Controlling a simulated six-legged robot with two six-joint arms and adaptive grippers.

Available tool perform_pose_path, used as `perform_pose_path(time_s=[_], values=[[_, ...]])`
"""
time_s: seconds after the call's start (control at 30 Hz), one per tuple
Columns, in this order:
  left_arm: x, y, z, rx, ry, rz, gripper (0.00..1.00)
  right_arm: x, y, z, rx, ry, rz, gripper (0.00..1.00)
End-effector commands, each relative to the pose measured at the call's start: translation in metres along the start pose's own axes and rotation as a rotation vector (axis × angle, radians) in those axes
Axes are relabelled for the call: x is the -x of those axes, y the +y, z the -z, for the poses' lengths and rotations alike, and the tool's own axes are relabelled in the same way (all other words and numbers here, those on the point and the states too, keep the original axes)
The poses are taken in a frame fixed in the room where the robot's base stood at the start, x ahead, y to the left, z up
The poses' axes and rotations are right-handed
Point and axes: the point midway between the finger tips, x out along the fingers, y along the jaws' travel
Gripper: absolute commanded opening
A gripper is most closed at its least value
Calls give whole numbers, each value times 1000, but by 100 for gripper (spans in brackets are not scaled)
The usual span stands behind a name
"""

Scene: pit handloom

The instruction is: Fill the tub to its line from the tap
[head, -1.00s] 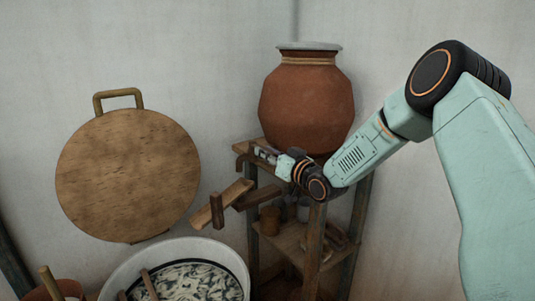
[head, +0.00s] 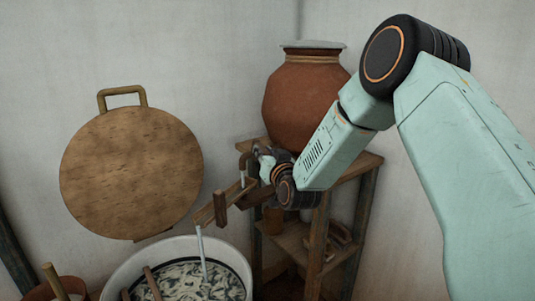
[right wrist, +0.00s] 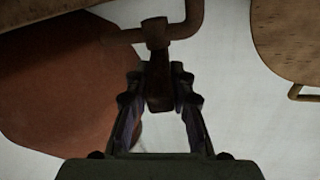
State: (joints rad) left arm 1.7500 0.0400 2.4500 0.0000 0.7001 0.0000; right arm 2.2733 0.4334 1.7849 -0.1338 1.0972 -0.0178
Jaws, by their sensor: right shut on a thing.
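The clay pot (head: 305,100) stands on the wooden stand, with the brown tap (head: 243,150) low on its left side. My right gripper (head: 262,163) is at the tap; the right wrist view shows its fingers on both sides of the tap's dark handle (right wrist: 160,85). A thin water stream falls from the tap onto the sloping wooden chute (head: 228,200). From the chute's lower end a stream of water (head: 202,250) drops into the white tub (head: 128,265). A dark line (head: 240,266) runs around the tub's inner wall; pale tangled material lies inside. My left gripper is out of view.
A stick (head: 152,284) leans in the tub. A reddish container (head: 68,288) sits at the lower left.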

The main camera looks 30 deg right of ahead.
Motion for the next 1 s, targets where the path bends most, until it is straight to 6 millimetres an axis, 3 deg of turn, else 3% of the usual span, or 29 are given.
perform_pose_path(time_s=[0.4,0.83,0.87,1.0], values=[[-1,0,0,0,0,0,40,-2,-13,1,5,41,-157,0],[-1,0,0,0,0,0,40,-2,-13,1,1,45,-177,0],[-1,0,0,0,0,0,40,-2,-13,1,1,45,-177,24],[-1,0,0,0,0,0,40,-1,-13,0,1,43,-177,36]])
